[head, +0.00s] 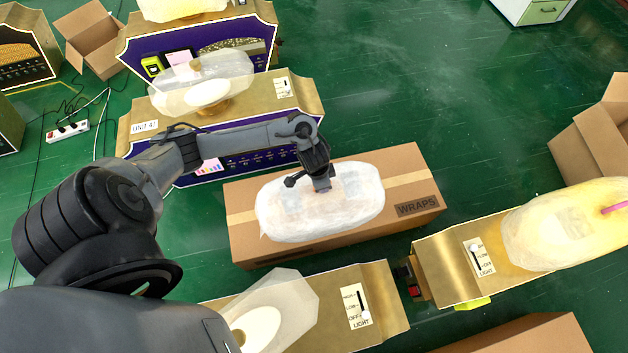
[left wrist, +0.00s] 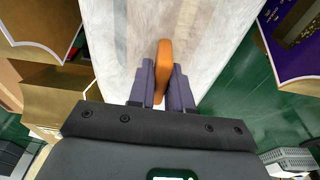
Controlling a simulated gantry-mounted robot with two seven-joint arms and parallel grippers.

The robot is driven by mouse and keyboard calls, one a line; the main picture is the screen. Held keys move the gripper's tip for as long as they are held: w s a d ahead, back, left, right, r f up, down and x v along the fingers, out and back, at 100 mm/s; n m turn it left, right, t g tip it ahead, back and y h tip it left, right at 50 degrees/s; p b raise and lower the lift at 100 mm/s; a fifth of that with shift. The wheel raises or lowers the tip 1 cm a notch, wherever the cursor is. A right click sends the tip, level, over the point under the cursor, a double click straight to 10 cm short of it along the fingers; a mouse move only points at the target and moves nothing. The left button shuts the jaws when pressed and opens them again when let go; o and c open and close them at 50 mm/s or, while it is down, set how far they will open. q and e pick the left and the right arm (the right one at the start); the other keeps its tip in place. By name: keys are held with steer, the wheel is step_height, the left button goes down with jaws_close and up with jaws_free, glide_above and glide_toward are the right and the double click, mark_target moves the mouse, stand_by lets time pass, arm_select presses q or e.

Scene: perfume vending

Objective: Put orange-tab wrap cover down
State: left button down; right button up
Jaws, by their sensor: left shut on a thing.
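The wrap cover (head: 345,203) is a whitish, translucent, rounded sheet lying over the top of the cardboard box marked WRAPS (head: 400,185). My left gripper (head: 322,186) is above the cover's middle, pointing down. In the left wrist view the left gripper (left wrist: 164,90) is shut on an orange tab (left wrist: 164,65), with the whitish cover (left wrist: 210,30) spread beyond it. In the head view the gripper hides the tab. I cannot tell whether the cover rests fully on the box. My right gripper is not in view.
Gold machines with light switches stand at the front (head: 380,290) and right (head: 440,265). A gold and purple machine (head: 140,125) stands behind the box. Open cardboard boxes lie at the back left (head: 95,40) and right (head: 595,140). Green floor (head: 430,80) is clear behind.

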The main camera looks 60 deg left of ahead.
mark_target(298, 181)
arm_select(q)
steer(key=s+a+f+b, duration=0.1)
steer(key=a+f, duration=0.1)
steer(key=a, duration=0.1)
steer(key=s+a+f+b, duration=0.1)
steer(key=a+f+b, duration=0.1)
steer(key=a, duration=0.1)
steer(key=s+a+f+b, duration=0.1)
steer(key=a+f+b, duration=0.1)
steer(key=a, duration=0.1)
steer(key=shift+s+a, duration=0.3)
steer(key=shift+s, duration=0.05)
step_height(298, 181, down, 4)
steer(key=b, duration=0.3)
steer(key=shift+f, duration=0.15)
steer(key=c, duration=1.1)
jaws_free()
steer(key=shift+o, duration=0.2)
